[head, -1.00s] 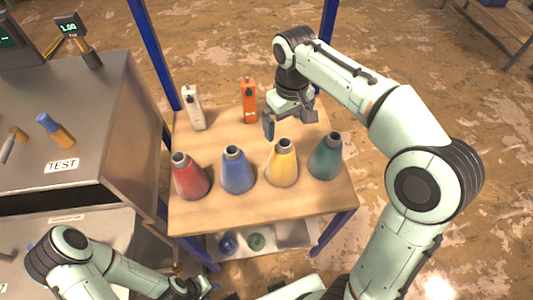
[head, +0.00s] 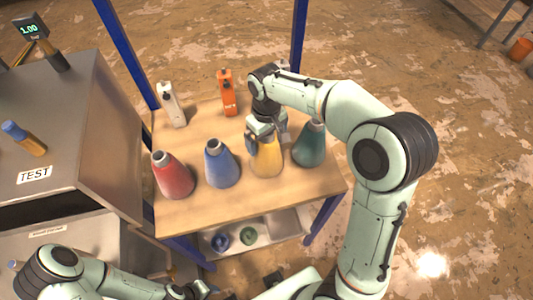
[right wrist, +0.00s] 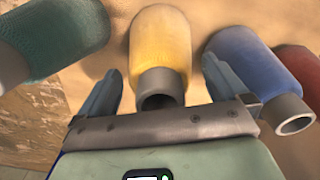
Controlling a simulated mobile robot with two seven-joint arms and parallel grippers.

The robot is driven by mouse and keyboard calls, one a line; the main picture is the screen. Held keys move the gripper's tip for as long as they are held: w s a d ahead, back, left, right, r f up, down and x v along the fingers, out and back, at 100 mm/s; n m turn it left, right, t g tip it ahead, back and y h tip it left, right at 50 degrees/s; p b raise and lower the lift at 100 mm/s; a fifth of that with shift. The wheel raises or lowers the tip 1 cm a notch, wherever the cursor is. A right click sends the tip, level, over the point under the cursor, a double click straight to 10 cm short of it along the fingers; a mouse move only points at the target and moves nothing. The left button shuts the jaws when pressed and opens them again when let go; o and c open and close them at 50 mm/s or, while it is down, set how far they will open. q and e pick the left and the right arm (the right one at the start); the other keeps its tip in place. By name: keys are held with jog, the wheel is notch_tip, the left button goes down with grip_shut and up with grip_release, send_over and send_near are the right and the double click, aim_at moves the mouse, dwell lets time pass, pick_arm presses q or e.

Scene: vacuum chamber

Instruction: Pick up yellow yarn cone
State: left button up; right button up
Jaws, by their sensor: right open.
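The yellow yarn cone (head: 266,162) stands upright on the wooden table, between the blue and green cones. Its grey top is hidden by my right gripper in the head view. My right gripper (head: 266,135) is open at the upper part of the yellow cone. In the right wrist view the yellow cone (right wrist: 160,48) lies between the two open fingers (right wrist: 165,82), with its grey tip toward the palm and a gap on each side. My left arm shows at the bottom left of the head view, with its gripper (head: 200,289) small at the lower edge; its jaws are unclear.
A blue cone (head: 221,165) and a red cone (head: 173,177) stand left of the yellow one; a green cone (head: 310,146) stands close on its right. A white bottle (head: 172,104) and an orange bottle (head: 228,94) stand behind. Free tabletop (head: 205,205) lies in front.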

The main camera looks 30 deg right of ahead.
jog(key=shift+f, duration=0.35)
jog(key=c, duration=1.7)
jog(key=shift+r, duration=0.1)
